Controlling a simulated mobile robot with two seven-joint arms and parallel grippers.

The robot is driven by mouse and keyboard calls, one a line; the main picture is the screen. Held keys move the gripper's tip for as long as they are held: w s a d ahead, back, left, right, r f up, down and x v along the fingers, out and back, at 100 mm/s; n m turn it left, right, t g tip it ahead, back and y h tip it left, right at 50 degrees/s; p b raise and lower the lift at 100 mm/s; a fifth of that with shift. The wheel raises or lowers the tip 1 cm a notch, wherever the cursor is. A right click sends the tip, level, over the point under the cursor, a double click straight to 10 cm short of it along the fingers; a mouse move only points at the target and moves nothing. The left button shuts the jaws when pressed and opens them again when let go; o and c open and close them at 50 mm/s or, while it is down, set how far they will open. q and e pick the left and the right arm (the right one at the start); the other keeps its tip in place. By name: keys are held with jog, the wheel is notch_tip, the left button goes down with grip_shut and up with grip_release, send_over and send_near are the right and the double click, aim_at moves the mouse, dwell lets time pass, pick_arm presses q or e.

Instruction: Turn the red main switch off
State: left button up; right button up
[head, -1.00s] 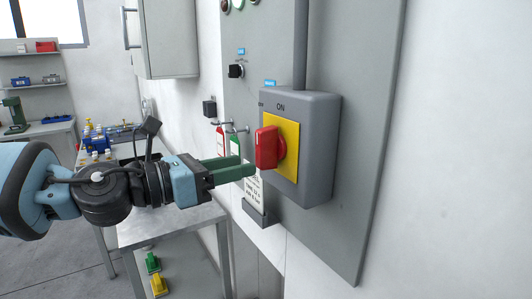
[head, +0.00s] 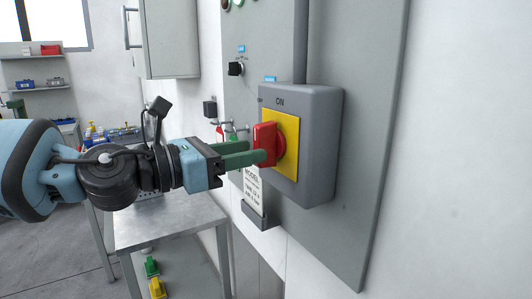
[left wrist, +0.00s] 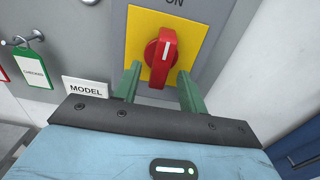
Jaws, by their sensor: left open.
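The red main switch (head: 265,143) is a rotary handle on a yellow plate (head: 288,165), fixed to a grey box (head: 318,150) marked ON at its top. In the left wrist view the red handle (left wrist: 162,58) stands nearly upright, tilted slightly, with its white mark at the top. My left gripper (head: 258,154) is open, its green fingers at the handle. In the left wrist view the fingertips (left wrist: 157,72) lie on either side of the handle's lower part; I cannot tell whether they touch it. My right gripper is not in view.
A grey panel (head: 372,120) carries the switch box, with a small black knob (head: 236,69) to the left. Tags hang on hooks beside it, and a MODEL card (head: 253,190) sits in a holder below. A metal table (head: 165,222) stands at left.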

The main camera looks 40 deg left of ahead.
aim_at(264, 166)
pick_arm(q)
jog(key=shift+b+x, duration=0.4)
jog(key=shift+x, duration=1.05)
jog(key=shift+w+d, duration=0.3)
jog(key=shift+w, duration=0.3)
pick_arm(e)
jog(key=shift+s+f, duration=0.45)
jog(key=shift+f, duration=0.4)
pick_arm(q)
grip_shut()
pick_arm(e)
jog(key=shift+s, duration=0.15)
